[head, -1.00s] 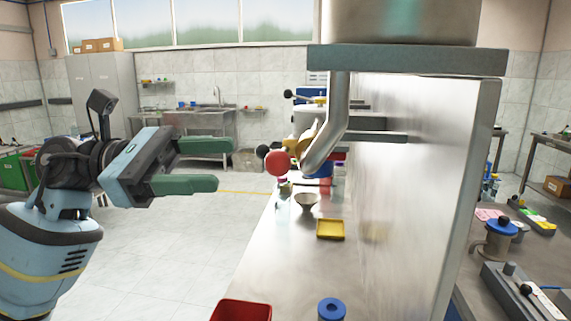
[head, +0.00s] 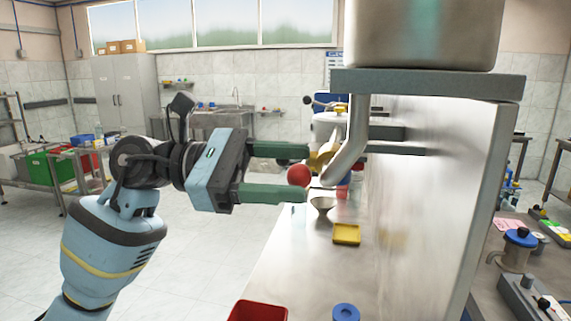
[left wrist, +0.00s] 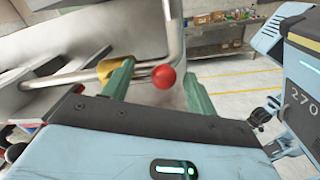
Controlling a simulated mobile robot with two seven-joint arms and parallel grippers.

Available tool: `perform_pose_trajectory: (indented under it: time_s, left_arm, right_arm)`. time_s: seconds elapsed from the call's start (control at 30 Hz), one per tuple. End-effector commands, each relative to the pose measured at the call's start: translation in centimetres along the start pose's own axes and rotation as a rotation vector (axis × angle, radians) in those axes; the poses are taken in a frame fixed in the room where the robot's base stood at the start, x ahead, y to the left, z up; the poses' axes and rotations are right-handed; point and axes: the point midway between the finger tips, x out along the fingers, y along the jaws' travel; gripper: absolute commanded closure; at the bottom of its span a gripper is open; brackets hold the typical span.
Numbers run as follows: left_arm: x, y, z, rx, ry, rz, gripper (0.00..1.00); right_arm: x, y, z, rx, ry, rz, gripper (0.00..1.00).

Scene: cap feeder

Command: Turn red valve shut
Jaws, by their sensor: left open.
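The red valve's round red knob (head: 299,175) shows in the head view beside the bent steel pipe (head: 358,135), with its yellow brass body (head: 320,162) just behind. The knob also shows in the left wrist view (left wrist: 163,77), on a thin lever from the brass body (left wrist: 108,69). My left gripper (head: 307,173) is open. Its two green fingers appear on either side of the knob in both views, with visible space between knob and fingers in the left wrist view (left wrist: 159,70). My right gripper is not in view.
A metal counter (head: 285,265) runs below the pipe, holding a small bowl (head: 322,205), a yellow tray (head: 346,234), a red bin (head: 258,312) and a blue-topped item (head: 346,312). A tall steel panel (head: 440,190) stands to the right.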

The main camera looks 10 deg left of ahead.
Motion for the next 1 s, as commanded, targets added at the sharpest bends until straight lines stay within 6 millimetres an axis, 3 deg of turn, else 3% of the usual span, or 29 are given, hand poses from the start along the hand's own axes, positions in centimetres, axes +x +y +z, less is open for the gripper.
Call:
perform_pose_trajectory:
  time_s: [0.33, 0.77, 1.0]
  left_arm:
    - [0.37, 0.00, -0.08, -0.002, 0.000, 0.000, 0.43]
    - [0.37, 0.00, -0.21, -0.004, 0.002, 0.000, 1.00]
    - [0.35, 0.06, -0.42, -0.008, 0.005, 0.002, 1.00]
  right_arm:
    - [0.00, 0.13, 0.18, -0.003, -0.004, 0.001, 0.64]
    - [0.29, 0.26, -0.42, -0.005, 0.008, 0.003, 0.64]
    - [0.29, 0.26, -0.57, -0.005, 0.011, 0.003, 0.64]
